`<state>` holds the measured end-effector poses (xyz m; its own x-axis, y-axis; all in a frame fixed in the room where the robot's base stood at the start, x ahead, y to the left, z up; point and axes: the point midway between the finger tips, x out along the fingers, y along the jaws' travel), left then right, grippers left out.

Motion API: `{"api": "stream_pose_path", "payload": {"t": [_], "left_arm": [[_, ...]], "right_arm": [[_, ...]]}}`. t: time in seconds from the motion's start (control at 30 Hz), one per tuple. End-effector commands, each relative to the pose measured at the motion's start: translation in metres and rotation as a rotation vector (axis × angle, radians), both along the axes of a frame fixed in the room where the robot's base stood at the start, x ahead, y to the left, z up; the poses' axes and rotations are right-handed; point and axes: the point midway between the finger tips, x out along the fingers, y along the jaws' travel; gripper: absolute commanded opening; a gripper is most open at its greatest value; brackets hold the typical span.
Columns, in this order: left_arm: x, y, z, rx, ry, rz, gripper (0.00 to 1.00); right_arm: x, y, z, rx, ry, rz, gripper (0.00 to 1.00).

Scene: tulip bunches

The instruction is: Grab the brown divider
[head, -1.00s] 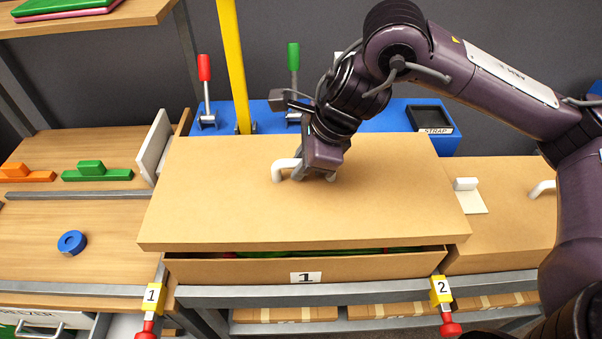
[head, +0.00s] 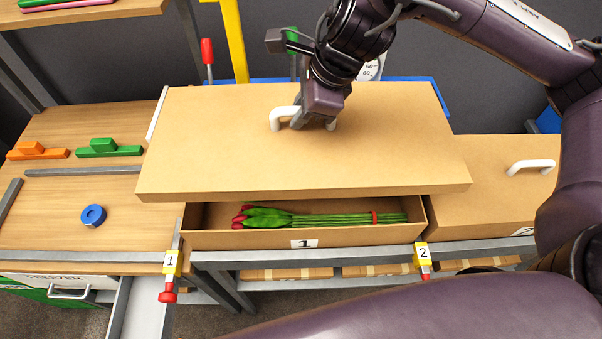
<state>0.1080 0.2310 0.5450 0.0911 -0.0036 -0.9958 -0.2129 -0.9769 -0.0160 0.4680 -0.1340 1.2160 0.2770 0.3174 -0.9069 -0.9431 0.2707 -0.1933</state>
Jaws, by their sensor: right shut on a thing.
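My right gripper (head: 316,118) is shut on the white handle (head: 285,118) of a large brown cardboard lid (head: 300,165). The lid is raised above box 1 (head: 345,240) and covers part of its opening. A bunch of red tulips with green stems (head: 320,219) lies in the box, its heads to the left. I see no piece that I can clearly tell as a brown divider; the back of the box is hidden by the lid. My left gripper is not in view; a dark purple arm link of mine crosses the bottom right.
Box 2 (head: 500,180) stands closed at right with a white handle. Yellow and red clamps (head: 422,256) sit on the front rail. A blue tape roll (head: 93,215) and orange and green blocks (head: 110,148) lie on the left table. A yellow post (head: 234,40) stands behind.

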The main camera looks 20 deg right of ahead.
Motion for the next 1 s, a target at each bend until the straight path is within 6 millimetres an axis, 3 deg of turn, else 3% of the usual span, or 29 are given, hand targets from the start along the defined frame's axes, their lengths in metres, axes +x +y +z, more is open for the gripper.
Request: {"api": "stream_pose_path", "payload": {"t": [0.1, 0.5, 1.0], "left_arm": [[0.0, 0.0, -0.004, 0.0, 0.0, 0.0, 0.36], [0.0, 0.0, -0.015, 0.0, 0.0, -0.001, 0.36], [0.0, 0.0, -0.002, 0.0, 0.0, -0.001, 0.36]], "right_arm": [[-0.001, 0.0, -0.027, 0.002, 0.006, 0.0, 0.0], [-0.001, 0.001, -0.104, 0.003, 0.004, -0.001, 0.0], [0.0, 0.0, -0.159, 0.001, 0.001, -0.003, 0.0]]}}
